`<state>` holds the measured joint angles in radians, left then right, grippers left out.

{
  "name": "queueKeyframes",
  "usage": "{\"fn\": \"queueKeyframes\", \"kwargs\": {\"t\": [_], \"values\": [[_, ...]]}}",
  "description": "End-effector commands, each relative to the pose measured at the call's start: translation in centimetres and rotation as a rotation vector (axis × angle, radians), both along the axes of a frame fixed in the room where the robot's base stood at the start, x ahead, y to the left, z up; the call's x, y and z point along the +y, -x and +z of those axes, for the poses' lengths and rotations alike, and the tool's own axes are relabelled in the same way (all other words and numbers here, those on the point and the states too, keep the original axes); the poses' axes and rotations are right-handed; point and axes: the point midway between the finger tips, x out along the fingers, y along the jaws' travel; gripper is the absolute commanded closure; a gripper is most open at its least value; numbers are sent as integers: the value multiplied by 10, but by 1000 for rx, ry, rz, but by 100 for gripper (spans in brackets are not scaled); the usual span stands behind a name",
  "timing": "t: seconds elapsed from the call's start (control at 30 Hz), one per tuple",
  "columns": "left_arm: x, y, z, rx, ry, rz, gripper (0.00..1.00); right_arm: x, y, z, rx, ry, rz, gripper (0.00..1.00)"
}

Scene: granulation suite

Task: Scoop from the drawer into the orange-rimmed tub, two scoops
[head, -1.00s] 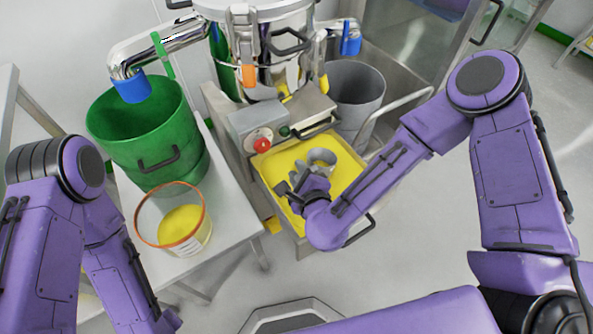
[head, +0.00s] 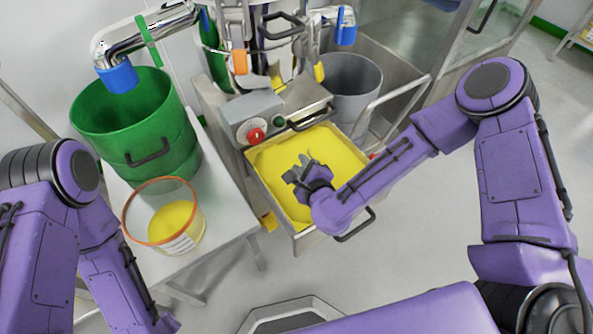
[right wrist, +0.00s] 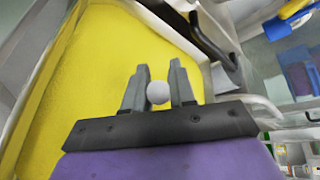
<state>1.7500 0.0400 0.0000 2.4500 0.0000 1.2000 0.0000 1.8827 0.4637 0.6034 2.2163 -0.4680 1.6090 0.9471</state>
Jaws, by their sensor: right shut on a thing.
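The open steel drawer (head: 303,242) holds a bed of yellow powder (head: 335,155). My right gripper (head: 300,172) is over this powder, shut on the grey scoop (right wrist: 157,93). In the right wrist view only a rounded grey end of the scoop shows between the fingers. Its bowl does not show in either view, and I cannot tell whether it is in the powder. The clear orange-rimmed tub (head: 196,220) stands on the side table at the left, with yellow powder in its bottom. My left arm comes in at the left, but its gripper is out of view.
A large green bin (head: 125,150) stands behind the tub on the steel table (head: 222,215). A grey control box with a red button (head: 255,135) sits over the drawer's back left. A grey bin (head: 352,85) stands behind the drawer. Open floor lies in front of the drawer.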

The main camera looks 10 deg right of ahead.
Motion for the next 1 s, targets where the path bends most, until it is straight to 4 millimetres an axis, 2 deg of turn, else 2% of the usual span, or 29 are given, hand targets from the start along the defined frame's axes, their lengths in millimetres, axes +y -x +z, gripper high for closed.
{"fn": "queueKeyframes", "kwargs": {"t": [0.07, 0.4, 1.0], "values": [[0, 0, 6, 0, 0, 0, 60, -3, -4, 7, -3, 0, 0, 100], [0, 0, 29, 0, 0, 0, 60, 3, 3, 35, -1, 1, 1, 100], [0, 0, 51, 0, 0, 0, 60, 13, 14, 82, -67, 58, 3, 100]]}}
